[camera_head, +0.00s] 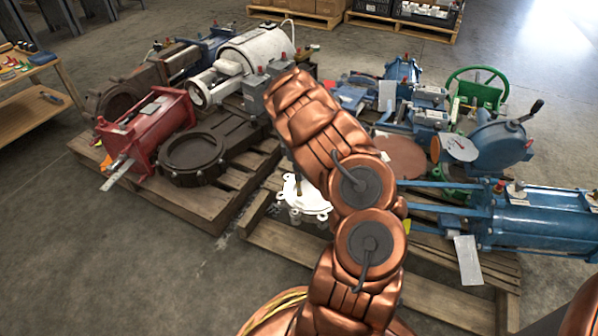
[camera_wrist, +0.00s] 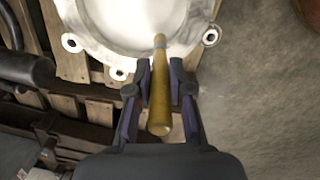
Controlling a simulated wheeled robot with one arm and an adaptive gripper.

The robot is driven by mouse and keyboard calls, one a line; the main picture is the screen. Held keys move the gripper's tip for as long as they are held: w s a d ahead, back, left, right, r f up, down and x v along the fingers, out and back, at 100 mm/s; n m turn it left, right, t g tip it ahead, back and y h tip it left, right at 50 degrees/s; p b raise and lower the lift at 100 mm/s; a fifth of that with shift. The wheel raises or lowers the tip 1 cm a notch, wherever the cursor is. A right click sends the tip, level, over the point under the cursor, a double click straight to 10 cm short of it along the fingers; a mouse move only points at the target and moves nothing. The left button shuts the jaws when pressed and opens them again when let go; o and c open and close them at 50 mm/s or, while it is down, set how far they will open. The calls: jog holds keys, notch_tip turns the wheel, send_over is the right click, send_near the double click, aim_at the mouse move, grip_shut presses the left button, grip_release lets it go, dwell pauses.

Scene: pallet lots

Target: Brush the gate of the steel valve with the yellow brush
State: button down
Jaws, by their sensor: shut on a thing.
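The yellow brush (camera_wrist: 160,92) is in the wrist view, its handle gripped and pointing up toward the valve. Its bristles cannot be made out. My gripper (camera_wrist: 160,72) is shut on the handle, one finger on each side. The steel valve (camera_wrist: 112,22) is a pale, shiny round body with bolt lugs at the top of the wrist view. The brush's far end overlaps its lower edge; I cannot tell whether they touch. In the head view a pale lugged part, apparently this valve (camera_head: 303,200), shows beside my arm, which hides most of it and my gripper.
The valve lies on a wooden pallet (camera_head: 290,240). A red actuator (camera_head: 150,130) and a dark ring-shaped valve (camera_head: 192,158) sit on the left pallet. Blue valves (camera_head: 540,218) and a green handwheel (camera_head: 477,85) crowd the right. Open floor (camera_head: 110,270) lies at front left.

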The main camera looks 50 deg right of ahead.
jog(key=shift+s+f, duration=0.1)
jog(key=shift+f, duration=0.8)
jog(key=shift+p, duration=0.3)
